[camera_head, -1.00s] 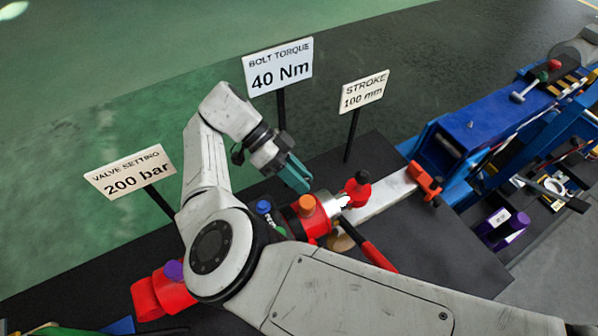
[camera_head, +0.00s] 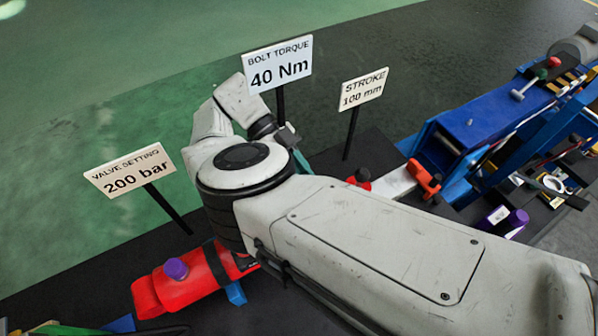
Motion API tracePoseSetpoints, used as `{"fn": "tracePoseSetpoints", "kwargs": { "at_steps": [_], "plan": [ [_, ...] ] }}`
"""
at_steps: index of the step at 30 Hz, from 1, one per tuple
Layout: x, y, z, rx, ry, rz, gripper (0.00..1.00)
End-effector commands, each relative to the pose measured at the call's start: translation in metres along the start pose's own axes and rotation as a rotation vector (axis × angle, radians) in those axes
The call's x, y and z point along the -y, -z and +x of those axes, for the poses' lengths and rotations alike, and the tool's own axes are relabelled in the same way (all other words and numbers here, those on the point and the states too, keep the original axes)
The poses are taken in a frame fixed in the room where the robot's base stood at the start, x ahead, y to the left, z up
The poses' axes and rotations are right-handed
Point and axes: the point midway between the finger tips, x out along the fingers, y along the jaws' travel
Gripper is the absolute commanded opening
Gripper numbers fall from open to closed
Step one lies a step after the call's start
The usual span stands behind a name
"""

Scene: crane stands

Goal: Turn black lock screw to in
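I cannot single out the black lock screw with certainty. A small dark cylindrical part (camera_head: 446,142) sits on the near end of the blue crane stand (camera_head: 480,118), and I cannot tell whether it is the screw. My gripper (camera_head: 300,160) shows only as a bit of teal finger behind my own arm, left of the red knob (camera_head: 360,178). Its fingertips are hidden, so its opening cannot be told. It is well apart from the blue stand. My arm hides the middle of the bench.
Signs on posts stand behind: valve setting (camera_head: 130,172), bolt torque (camera_head: 278,66) and stroke (camera_head: 364,89). A red cylinder with a purple knob (camera_head: 176,268) lies at lower left. An orange-red clamp (camera_head: 424,180) and a purple part (camera_head: 517,220) are at right.

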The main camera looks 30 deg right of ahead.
Motion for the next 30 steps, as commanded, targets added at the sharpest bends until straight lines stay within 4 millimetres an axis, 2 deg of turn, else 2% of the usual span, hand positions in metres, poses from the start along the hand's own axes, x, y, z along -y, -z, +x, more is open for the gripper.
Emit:
{"fn": "tracePoseSetpoints", "kwargs": {
  "at_steps": [6, 7, 15, 30],
  "plan": [
    [-0.0006, -0.0009, -0.0003, 0.002, 0.001, -0.003, 0.00],
    [-0.0006, -0.0009, -0.0002, 0.002, 0.001, -0.003, 0.28],
    [-0.0002, -0.0004, 0.0000, 0.001, 0.001, -0.002, 0.52],
    [0.0000, 0.0000, 0.0002, 0.000, 0.004, -0.006, 0.52]
  ]
}}
